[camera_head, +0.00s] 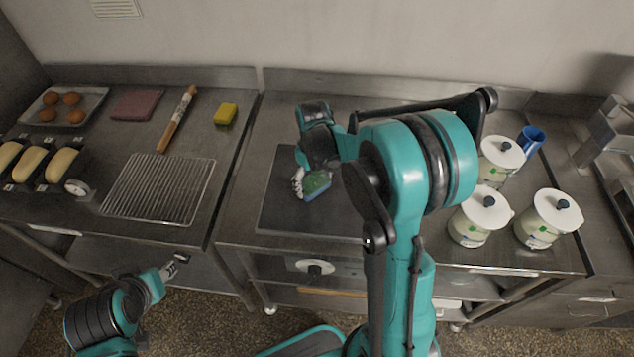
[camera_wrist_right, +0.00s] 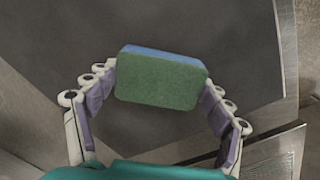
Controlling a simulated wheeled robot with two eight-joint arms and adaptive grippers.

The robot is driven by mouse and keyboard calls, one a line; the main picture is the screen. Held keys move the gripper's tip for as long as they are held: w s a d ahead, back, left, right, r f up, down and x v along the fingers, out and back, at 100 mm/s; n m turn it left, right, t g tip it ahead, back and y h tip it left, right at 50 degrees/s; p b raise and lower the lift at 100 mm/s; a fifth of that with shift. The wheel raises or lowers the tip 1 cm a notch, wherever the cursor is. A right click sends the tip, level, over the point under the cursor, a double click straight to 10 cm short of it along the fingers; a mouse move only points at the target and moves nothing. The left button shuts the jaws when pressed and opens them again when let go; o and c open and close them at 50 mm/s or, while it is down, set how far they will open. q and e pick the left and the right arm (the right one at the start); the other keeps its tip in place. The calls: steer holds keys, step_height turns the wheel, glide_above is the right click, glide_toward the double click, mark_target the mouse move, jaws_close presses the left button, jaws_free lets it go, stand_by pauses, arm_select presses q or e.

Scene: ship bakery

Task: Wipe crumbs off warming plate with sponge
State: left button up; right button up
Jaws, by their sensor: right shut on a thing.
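The sponge (camera_head: 317,184), green on one face and blue on the other, is held by my right gripper (camera_head: 306,188) over the dark warming plate (camera_head: 275,212). In the right wrist view the sponge (camera_wrist_right: 160,80) sits between both fingers of the right gripper (camera_wrist_right: 158,92), which are shut on its ends. The plate (camera_wrist_right: 200,30) is the dark surface beyond it. I cannot tell whether the sponge touches the plate. My right arm hides the plate's right part. No crumbs can be made out. My left gripper (camera_head: 175,264) is low in front of the left counter, away from the plate; its jaws are too small to judge.
White lidded tubs (camera_head: 481,217) and a blue mug (camera_head: 530,140) stand right of the plate. On the left counter are a wire rack (camera_head: 160,187), a rolling pin (camera_head: 178,119), a yellow block (camera_head: 226,113), a folded reddish cloth (camera_head: 136,105), a bun tray (camera_head: 94,98) and loaf tins.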

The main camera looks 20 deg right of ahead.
steer(key=shift+w+a, duration=0.2)
steer(key=shift+a, duration=0.15)
steer(key=shift+w+a+r+p, duration=0.35)
steer(key=shift+a+r+p, duration=0.15)
steer(key=shift+r, duration=0.3)
steer(key=r, duration=0.1)
steer(key=p, duration=0.1)
steer(key=r, duration=0.1)
steer(key=shift+s+d+r+p, duration=0.25)
steer(key=shift+d+r+p, duration=0.05)
steer(key=shift+r, duration=0.05)
steer(key=shift+w+a+r+p, duration=0.15)
steer(key=shift+r+p, duration=0.35)
steer(key=shift+r, duration=0.15)
steer(key=shift+r+p, duration=0.85)
steer(key=shift+r, duration=0.45)
arm_select(q)
steer(key=r, duration=0.5)
steer(key=shift+s+d+r, duration=0.1)
steer(key=shift+s, duration=0.25)
arm_select(e)
steer(key=shift+f, duration=0.1)
